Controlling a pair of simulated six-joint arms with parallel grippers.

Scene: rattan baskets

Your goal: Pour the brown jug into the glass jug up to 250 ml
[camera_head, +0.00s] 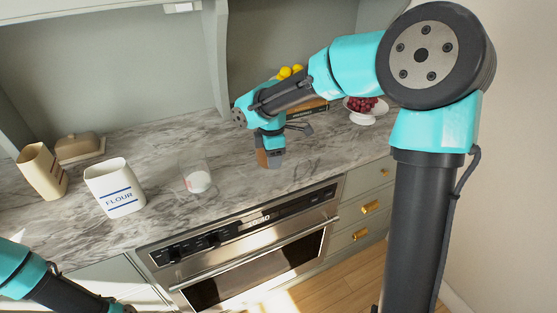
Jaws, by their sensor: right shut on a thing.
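The brown jug (263,158) stands upright on the marble counter near its front edge, as far as I can tell, and is largely covered by my right gripper. My right gripper (271,150) points down and is shut on the brown jug. The glass jug (196,176) stands on the counter to the left, apart from the brown jug. It is clear, with something pale and a small reddish mark low in it; I cannot read a level. My left arm shows at the lower left, and its gripper is out of the picture.
A white flour canister (114,190) stands left of the glass jug. A beige canister (42,172) and a lidded dish (79,149) are farther left. A white bowl of red fruit (366,117) and yellow fruit (287,72) are at the back right. An oven (245,255) lies below the counter edge.

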